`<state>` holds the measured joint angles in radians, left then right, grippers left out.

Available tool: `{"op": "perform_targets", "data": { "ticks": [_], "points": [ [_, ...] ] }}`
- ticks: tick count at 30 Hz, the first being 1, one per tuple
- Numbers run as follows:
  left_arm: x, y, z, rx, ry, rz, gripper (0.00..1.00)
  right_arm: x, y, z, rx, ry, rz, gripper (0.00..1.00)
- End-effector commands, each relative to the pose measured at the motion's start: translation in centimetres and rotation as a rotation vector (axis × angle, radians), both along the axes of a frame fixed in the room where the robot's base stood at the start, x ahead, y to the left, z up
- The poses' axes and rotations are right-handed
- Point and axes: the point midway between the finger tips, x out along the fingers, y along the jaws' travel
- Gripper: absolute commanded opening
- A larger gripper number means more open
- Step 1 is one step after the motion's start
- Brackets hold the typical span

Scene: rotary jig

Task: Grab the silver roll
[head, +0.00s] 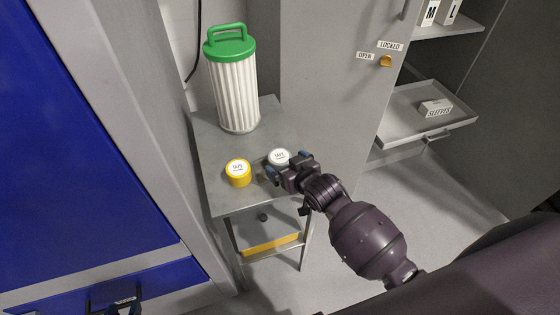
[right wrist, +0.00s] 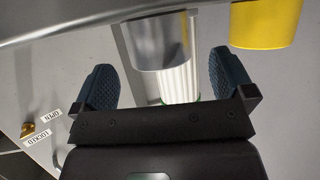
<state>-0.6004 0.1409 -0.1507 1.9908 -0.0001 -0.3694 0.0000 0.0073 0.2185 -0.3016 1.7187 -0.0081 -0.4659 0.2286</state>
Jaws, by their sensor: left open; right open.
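The silver roll (head: 279,156), with a white top marked TAPE, stands on the small grey table (head: 222,199). My right gripper (head: 288,170) is open right beside it, on its near side, and partly covers it in the head view. In the right wrist view, which is upside down, the silver roll (right wrist: 156,42) shows between the two blue fingertips (right wrist: 160,62). The fingers are apart and not closed on it.
A yellow tape roll (head: 238,174) stands left of the silver one. A white pleated filter with a green handled lid (head: 231,75) stands at the table's back. A cabinet with a yellow knob (head: 386,61) and a tray with a SLEEVES box (head: 436,108) are to the right.

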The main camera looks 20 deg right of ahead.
Motion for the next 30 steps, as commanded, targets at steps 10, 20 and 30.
{"op": "perform_targets", "data": {
  "ticks": [10, 20, 30],
  "points": [
    [0.1, 0.0, -0.6, 0.000, 0.001, -0.001, 0.43, 3.7, 0.8, -1.9, 0.000, 0.000, 0.000, 1.00],
    [0.0, 0.0, -0.8, 0.000, 0.004, -0.001, 0.43, 4.1, 0.8, -2.1, 0.000, 0.001, 0.000, 1.00],
    [-0.5, 0.1, -1.0, 0.002, 0.012, 0.001, 0.43, 4.1, 0.8, -2.1, 0.000, 0.001, 0.000, 0.48]
  ]
}}
